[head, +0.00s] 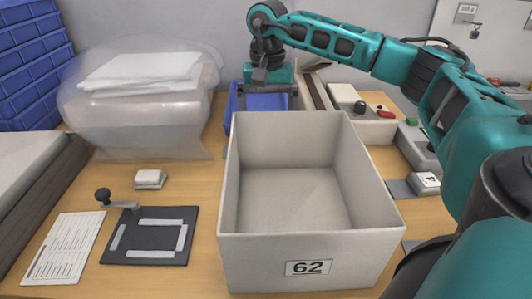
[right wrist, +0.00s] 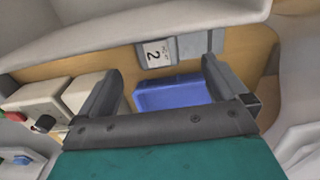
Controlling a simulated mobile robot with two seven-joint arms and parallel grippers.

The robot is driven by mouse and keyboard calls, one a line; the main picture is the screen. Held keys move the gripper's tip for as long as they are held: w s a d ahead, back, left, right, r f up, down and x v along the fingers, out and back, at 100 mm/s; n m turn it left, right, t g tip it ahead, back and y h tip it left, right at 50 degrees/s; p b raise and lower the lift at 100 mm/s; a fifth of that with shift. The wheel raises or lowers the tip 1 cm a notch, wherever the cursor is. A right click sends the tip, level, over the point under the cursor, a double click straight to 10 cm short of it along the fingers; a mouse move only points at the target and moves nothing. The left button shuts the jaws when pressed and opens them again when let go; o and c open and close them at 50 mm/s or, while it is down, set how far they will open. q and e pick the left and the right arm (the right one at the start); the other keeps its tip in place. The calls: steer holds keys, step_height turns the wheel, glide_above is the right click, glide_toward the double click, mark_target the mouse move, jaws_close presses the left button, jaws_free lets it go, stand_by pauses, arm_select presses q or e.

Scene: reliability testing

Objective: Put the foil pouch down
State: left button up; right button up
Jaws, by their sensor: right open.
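No foil pouch can be made out in either view. My right gripper (head: 267,97) is at the far side of the table, above a blue tray (head: 262,125) behind the large grey box. In the right wrist view, the fingers of my right gripper (right wrist: 162,70) are spread wide with nothing between them. The blue tray (right wrist: 172,94) lies beyond them, and the part of it I can see looks empty. The large box hides part of the tray in the head view. My left gripper is not in view.
An open, empty grey box (head: 305,250) labelled 62 fills the front middle. A clear bag with white contents (head: 140,118) stands at back left. A black plate (head: 125,252) and paper sheet (head: 65,245) lie at front left. A control box (head: 365,122) stands right of the tray.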

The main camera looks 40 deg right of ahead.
mark_target(270, 143)
step_height(270, 143, down, 3)
steer(key=f+b, duration=0.1)
steer(key=f, duration=0.1)
steer(key=s+f+b, duration=0.1)
steer(key=f, duration=0.1)
steer(key=shift+f, duration=0.2)
steer(key=shift+w+f, duration=0.1)
steer(key=shift+f, duration=0.25)
steer(key=shift+r, duration=0.1)
steer(key=c, duration=1.1)
